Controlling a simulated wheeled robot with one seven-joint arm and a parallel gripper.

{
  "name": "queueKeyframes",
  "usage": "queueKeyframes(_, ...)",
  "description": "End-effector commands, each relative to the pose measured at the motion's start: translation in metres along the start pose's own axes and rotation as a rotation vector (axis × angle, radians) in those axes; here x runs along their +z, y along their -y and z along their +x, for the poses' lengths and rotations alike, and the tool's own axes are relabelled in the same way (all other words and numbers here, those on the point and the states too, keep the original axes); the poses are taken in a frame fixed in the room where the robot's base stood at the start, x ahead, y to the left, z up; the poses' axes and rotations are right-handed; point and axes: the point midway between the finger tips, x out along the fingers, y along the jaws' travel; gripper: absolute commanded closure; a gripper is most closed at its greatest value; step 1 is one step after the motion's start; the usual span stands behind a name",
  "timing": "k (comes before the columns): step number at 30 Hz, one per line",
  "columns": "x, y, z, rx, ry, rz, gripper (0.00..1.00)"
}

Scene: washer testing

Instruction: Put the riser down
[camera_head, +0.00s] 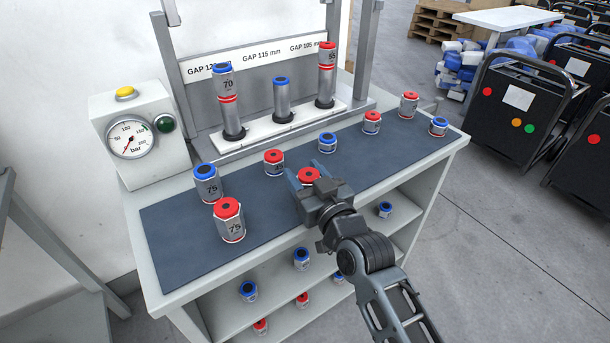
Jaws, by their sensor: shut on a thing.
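My gripper (306,176) is over the dark mat (190,247) on the bench, near its front edge. It is shut on a red-topped riser (311,174), with a finger on either side. The riser's red top shows, but its lower body is mostly hidden by my gripper. I cannot tell whether its base touches the mat. Other risers stand on the mat: a red 75 (230,222) and a blue 75 (207,184) to the left, a red one (274,162) just behind, and a blue one (328,142) behind to the right.
Three columns of stacked parts (282,100) stand on a white base at the back, under gap labels. A pressure gauge box (135,137) is at the left. More risers (372,122) stand at the right. Lower shelves (285,291) hold several risers. The mat's front middle is clear.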

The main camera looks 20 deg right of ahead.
Motion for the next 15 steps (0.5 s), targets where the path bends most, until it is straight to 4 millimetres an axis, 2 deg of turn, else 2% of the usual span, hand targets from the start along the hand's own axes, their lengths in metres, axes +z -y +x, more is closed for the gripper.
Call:
queueKeyframes(8,0.0019,-0.0002,0.0001,0.000,-0.002,0.000,0.90)
queueKeyframes(9,0.0027,-0.0002,0.0000,0.000,-0.001,0.000,0.48)
queueKeyframes(15,0.0015,-0.0002,0.0000,0.000,-0.001,0.000,0.29)
